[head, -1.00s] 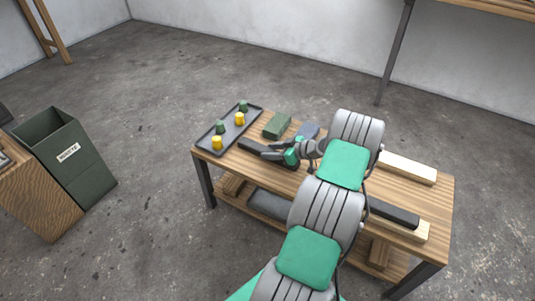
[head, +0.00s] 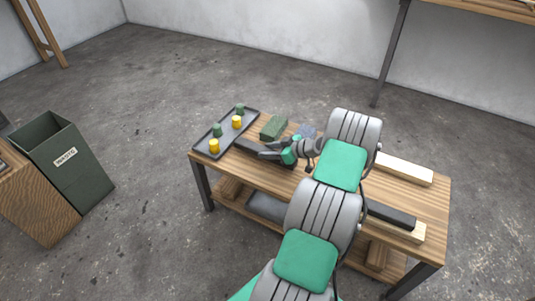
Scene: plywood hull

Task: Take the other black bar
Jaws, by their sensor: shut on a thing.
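A black bar (head: 249,147) shows at the left part of the wooden table, just right of the tray. My gripper (head: 268,152) is shut on this bar; my fingers and wrist hide part of its right end. I cannot tell for sure whether the bar touches the tabletop. A second black bar (head: 392,214) lies at the table's front right, along a pale wooden block (head: 410,232). My arm hides its left end.
A dark tray (head: 206,134) with green and yellow cups stands at the table's left end. A green block (head: 274,127) and a blue-grey block (head: 307,131) lie behind my gripper. A pale plank (head: 405,169) lies at the back right. A waste bin (head: 65,155) stands left.

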